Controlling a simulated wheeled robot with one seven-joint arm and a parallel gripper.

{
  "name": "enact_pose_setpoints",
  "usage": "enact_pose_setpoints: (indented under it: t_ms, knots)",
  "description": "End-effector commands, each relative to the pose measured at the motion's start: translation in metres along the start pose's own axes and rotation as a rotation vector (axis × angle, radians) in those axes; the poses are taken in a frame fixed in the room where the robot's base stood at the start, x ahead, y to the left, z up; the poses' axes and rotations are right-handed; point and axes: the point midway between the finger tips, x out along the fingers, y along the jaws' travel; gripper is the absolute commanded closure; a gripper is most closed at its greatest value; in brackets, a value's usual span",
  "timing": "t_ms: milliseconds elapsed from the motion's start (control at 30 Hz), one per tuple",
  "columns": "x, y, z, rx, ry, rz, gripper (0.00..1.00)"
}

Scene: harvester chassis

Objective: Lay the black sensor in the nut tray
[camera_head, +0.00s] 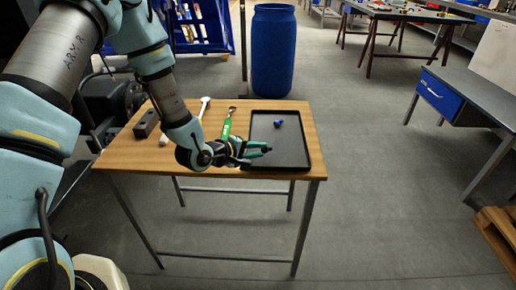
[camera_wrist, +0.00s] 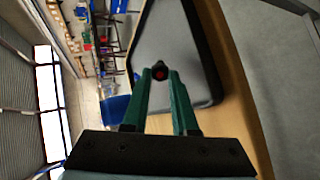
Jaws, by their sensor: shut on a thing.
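The nut tray (camera_head: 290,148) is a flat black tray on the right part of the wooden table. Its grey floor and dark rim (camera_wrist: 207,55) fill the middle of the wrist view. My gripper (camera_head: 264,150) is low at the tray's near left part, pointing right. In the wrist view its green fingers (camera_wrist: 160,82) are shut on the black sensor (camera_wrist: 160,72), a small dark round piece with a red centre, held at the fingertips. I cannot tell whether the sensor touches the tray.
A small blue part (camera_head: 279,124) lies in the tray's far half. On the wooden table (camera_head: 316,140), left of the tray, are a green-handled tool (camera_head: 228,122), a white-ended tool (camera_head: 205,103) and a dark block (camera_head: 146,123). A blue barrel (camera_head: 273,50) stands behind.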

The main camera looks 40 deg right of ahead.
Motion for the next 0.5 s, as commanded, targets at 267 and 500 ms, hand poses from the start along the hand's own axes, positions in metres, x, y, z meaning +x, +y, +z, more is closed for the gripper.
enact_pose_setpoints:
  t_ms: [267,500]
  knots:
    - [0.0066,-0.0125,0.0003,-0.001,0.0,0.001,1.0]
    - [0.0064,-0.012,0.0002,0.0,0.0,0.001,0.73]
